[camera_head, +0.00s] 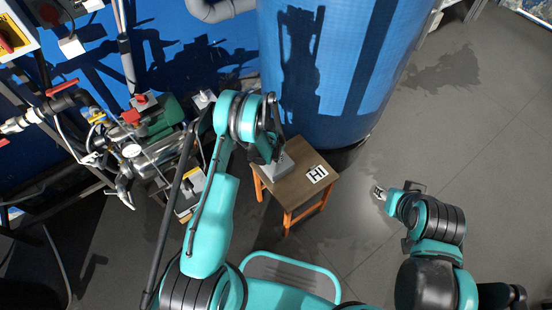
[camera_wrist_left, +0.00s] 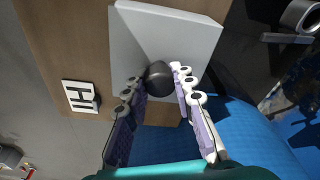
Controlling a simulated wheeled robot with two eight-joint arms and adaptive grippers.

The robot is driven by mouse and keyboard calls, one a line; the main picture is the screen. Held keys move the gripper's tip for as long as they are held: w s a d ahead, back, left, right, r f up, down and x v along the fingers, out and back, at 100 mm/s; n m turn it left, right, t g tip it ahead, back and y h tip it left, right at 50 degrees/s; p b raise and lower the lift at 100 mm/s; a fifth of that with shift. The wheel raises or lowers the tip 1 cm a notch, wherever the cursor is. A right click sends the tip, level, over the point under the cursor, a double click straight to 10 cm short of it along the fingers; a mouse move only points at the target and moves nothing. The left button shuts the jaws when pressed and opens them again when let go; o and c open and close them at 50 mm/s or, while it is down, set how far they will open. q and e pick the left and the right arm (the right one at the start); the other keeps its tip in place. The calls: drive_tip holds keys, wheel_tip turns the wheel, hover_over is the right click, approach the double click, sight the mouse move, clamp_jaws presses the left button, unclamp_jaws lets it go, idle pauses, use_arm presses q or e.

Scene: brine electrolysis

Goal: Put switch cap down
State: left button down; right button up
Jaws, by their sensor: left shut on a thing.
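The switch cap is a light grey block (camera_head: 279,167) with a black round knob. In the left wrist view the block (camera_wrist_left: 165,38) lies beyond the fingers, with its knob (camera_wrist_left: 158,78) between them. My left gripper (camera_head: 268,151) is shut on the knob from above; its fingers show in the left wrist view (camera_wrist_left: 160,84). The cap is at the top of a small wooden stool (camera_head: 314,158); I cannot tell whether it rests there or hangs just above. My right gripper (camera_head: 397,192) is away to the right over the floor, its fingers unclear.
A large blue tank (camera_head: 335,70) stands close behind the stool. Pipes and a green pump unit (camera_head: 160,118) are at the left. Grey floor (camera_head: 475,130) is free at the right.

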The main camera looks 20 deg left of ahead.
use_arm(q)
drive_tip(key=shift+r, duration=0.15)
drive_tip(key=c, duration=1.3)
unclamp_jaws()
drive_tip(key=shift+o, duration=0.2)
